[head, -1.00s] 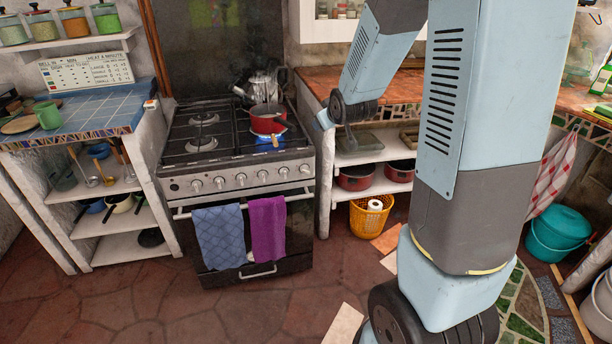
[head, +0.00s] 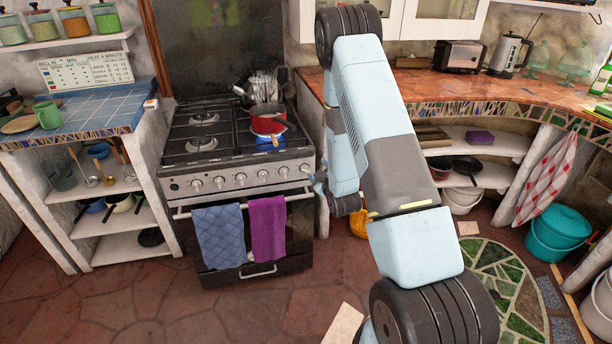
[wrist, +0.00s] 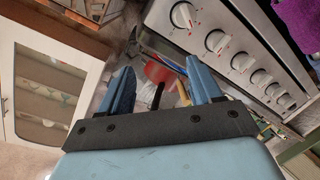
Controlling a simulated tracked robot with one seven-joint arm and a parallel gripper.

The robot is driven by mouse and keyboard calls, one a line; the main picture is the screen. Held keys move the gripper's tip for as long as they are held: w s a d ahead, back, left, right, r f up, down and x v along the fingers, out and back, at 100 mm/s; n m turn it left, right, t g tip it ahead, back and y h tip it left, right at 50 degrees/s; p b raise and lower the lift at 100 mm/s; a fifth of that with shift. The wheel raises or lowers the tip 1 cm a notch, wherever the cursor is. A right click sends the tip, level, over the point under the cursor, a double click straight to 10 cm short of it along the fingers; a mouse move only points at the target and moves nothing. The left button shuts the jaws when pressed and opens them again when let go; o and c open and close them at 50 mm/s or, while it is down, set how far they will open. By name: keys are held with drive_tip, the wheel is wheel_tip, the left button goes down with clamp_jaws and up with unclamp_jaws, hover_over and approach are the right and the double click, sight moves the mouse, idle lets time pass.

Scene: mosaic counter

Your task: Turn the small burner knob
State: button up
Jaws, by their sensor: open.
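The stove (head: 240,160) has a row of several round silver knobs on its front panel, the rightmost knob (head: 304,169) being closest to my gripper (head: 319,181). Which knob is for the small burner cannot be told. In the wrist view, my gripper (wrist: 160,65) is open with nothing between its blue fingers. The knobs run down the right side there, the nearest knob (wrist: 184,14) above and right of the fingertips, apart from them. A red pot (head: 267,123) stands on the front right burner, with blue showing beneath it.
A blue towel (head: 218,236) and a purple towel (head: 267,226) hang from the oven handle. A metal kettle (head: 262,88) stands at the stove's back. A tiled counter with shelves (head: 480,140) lies right of my arm. The floor before the stove is clear.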

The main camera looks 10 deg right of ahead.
drive_tip(key=n+t, duration=0.2)
approach(305, 170)
drive_tip(key=shift+y, duration=0.3)
drive_tip(key=w, duration=0.8)
drive_tip(key=shift+w+f, duration=0.3)
drive_tip(key=shift+f, duration=0.1)
